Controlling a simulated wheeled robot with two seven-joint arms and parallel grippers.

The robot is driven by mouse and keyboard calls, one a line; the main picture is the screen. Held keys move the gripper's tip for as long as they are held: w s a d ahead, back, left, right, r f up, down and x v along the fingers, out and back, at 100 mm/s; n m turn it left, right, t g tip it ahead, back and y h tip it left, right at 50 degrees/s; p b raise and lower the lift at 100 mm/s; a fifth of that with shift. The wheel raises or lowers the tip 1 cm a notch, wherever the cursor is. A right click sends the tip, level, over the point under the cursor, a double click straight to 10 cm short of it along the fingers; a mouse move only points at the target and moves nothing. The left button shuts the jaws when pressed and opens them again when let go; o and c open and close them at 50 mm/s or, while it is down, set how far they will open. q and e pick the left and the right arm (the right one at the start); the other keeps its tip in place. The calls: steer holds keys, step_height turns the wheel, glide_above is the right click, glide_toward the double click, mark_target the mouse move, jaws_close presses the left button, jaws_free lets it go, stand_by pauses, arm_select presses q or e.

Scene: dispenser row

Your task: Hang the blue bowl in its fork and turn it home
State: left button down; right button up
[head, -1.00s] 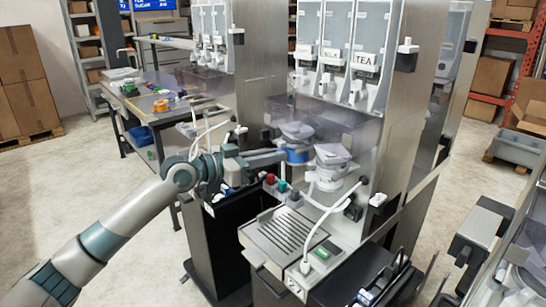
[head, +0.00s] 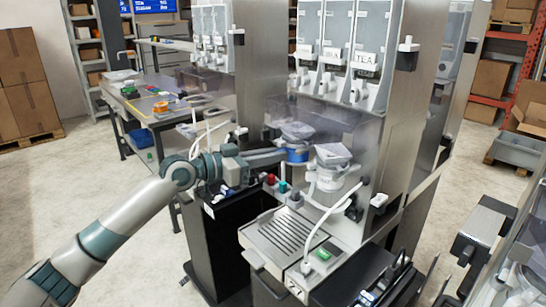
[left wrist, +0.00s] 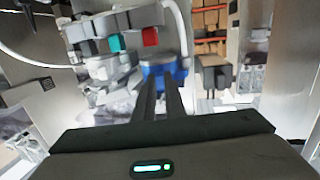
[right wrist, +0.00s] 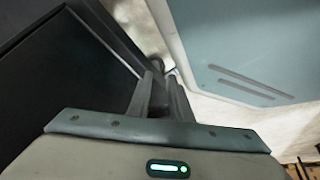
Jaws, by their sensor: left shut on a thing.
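The blue bowl (head: 297,155) is at the middle dispenser station, below a grey, angular piece. My left gripper (head: 278,157) reaches it from the left and is shut on it. In the left wrist view the blue bowl (left wrist: 164,74) is at the tips of the two dark fingers (left wrist: 160,82). I cannot make out its fork, or whether the bowl rests in it; a clear panel and the gripper cover that area. My right gripper (right wrist: 162,85) shows in the right wrist view with its fingers close together, nothing visible between them; its opening is unclear.
A white bowl (head: 331,178) hangs just right of the blue one. Red and green knobs (head: 282,187) stand in front. A slotted drip tray (head: 283,232) lies below. A tall steel cabinet side (head: 418,120) bounds the right. Floor at the left is clear.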

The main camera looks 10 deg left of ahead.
arm_select(q)
steer(key=shift+f+b, duration=0.1)
steer(key=shift+b, duration=0.25)
arm_select(e)
steer(key=shift+w+a+r+t, duration=0.15)
steer(key=shift+w+a, duration=0.1)
steer(key=shift+w, duration=0.4)
steer(key=shift+w+a+r+t, duration=0.15)
steer(key=shift+w+a, duration=0.1)
steer(key=shift+w, duration=0.35)
steer(key=shift+w, duration=0.1)
steer(key=shift+w+a+r+t, duration=0.15)
steer(key=shift+w+a, duration=0.05)
steer(key=shift+w, duration=0.2)
steer(key=shift+w+a+r+t, duration=0.15)
steer(key=shift+w, duration=0.2)
arm_select(q)
steer(key=shift+b, duration=0.3)
steer(key=shift+g, duration=0.3)
arm_select(e)
steer(key=shift+w+a+r+y, duration=0.3)
steer(key=shift+w, duration=0.35)
steer(key=shift+w, duration=0.1)
arm_select(q)
steer(key=shift+b, duration=0.4)
arm_select(e)
steer(key=shift+w+a+r+t, duration=0.35)
steer(key=shift+w+t, duration=0.15)
steer(key=shift+w, duration=0.1)
steer(key=shift+w, duration=0.1)
